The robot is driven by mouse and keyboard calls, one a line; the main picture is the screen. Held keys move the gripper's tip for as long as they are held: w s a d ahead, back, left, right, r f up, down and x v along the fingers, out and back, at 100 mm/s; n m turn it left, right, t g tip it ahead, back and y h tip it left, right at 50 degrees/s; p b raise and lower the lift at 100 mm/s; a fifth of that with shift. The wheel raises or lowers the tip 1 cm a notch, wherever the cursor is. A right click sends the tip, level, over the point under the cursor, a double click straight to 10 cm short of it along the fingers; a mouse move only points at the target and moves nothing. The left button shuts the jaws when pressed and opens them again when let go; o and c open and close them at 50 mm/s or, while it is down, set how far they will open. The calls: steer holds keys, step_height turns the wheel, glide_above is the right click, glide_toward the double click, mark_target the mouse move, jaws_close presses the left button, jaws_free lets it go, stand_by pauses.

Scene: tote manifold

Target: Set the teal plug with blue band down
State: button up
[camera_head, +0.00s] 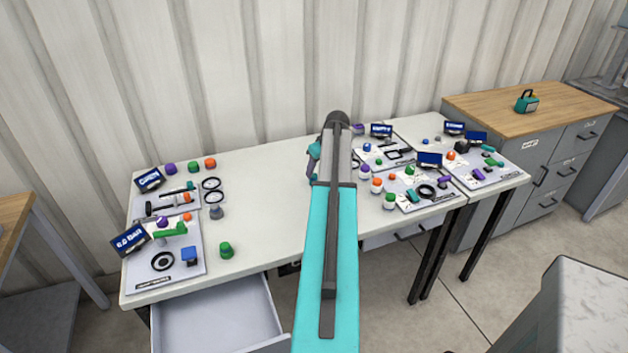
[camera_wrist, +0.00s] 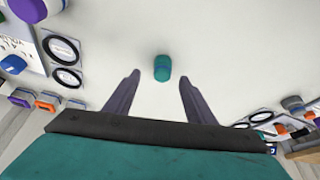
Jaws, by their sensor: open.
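The teal plug with blue band (camera_wrist: 162,68) stands on the bare pale table top in the wrist view. The blue band shows around its middle. My gripper (camera_wrist: 159,79) is open, with its two dark fingers on either side of the plug, at the level of their tips. A gap shows between the plug and each finger, so neither appears to touch it. In the head view my arm covers the middle of the table, and I cannot make out this plug or the fingertips there.
Left boards (camera_head: 190,262) hold rings, knobs and blue signs; a green plug (camera_head: 226,250) stands beside them. More boards (camera_head: 432,204) with small parts fill the right. An open drawer (camera_head: 215,318) juts out at the front left. The table around the teal plug is clear.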

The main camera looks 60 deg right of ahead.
mark_target(314, 175)
steer(key=shift+f, duration=0.15)
steer(key=shift+p+x, duration=0.75)
steer(key=shift+x, duration=0.15)
steer(key=shift+p+x, duration=0.4)
steer(key=shift+x, duration=1.2)
steer(key=shift+w+a, duration=0.15)
steer(key=c, duration=1.3)
steer(key=shift+o, duration=0.2)
steer(key=shift+r, duration=0.3)
